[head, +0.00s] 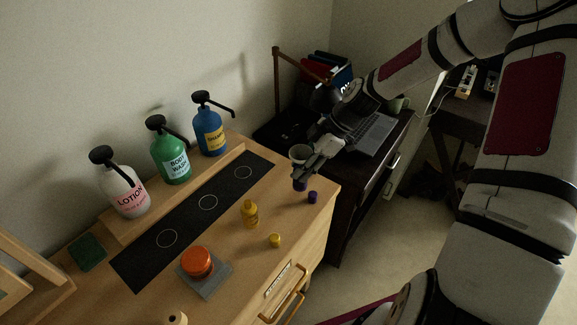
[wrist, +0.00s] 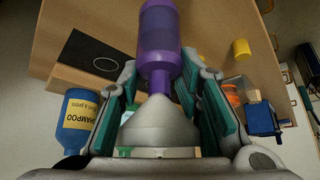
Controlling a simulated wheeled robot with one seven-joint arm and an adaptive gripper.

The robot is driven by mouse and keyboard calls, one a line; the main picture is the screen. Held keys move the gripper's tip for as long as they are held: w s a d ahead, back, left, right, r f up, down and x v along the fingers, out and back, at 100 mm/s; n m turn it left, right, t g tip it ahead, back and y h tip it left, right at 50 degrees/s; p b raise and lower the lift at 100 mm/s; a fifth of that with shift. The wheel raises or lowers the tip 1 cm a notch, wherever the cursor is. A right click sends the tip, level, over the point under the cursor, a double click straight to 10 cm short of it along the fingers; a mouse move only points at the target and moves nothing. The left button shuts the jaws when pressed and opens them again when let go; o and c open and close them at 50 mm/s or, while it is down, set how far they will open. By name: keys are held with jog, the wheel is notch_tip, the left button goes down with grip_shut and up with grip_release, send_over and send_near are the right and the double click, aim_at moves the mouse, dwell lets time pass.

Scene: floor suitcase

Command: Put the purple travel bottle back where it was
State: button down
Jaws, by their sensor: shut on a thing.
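The purple travel bottle (head: 300,184) is at the right end of the wooden counter, below my gripper (head: 312,168). In the wrist view the purple bottle (wrist: 160,35) is between the fingertips of my gripper (wrist: 160,62), which is shut on it near its shoulder. A grey funnel (head: 299,152) sits with its narrow end at the bottle's neck; the funnel (wrist: 158,125) also fills the middle of the wrist view. I cannot tell whether the bottle's base touches the counter. The black mat (head: 190,222) has three white circles, all empty.
A yellow bottle (head: 250,213) and yellow cap (head: 275,240) stand in front of the mat. An orange jar (head: 197,262) sits on a grey plate (head: 212,284). Lotion (head: 124,192), body wash (head: 171,160) and shampoo (head: 209,133) pumps line the back ledge. A laptop (head: 372,133) is beyond.

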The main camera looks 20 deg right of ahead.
jog(key=shift+w+a+f, duration=0.25)
jog(key=shift+w+f, duration=0.4)
jog(key=shift+w, duration=0.2)
jog(key=shift+w+a+f, duration=0.3)
jog(key=shift+w+f, duration=0.4)
jog(key=shift+w, duration=0.15)
jog(key=shift+w+a+f, duration=0.25)
jog(key=shift+w+f, duration=0.4)
jog(key=shift+w, duration=0.2)
jog(key=c, duration=1.1)
grip_release()
jog(key=shift+f, duration=0.1)
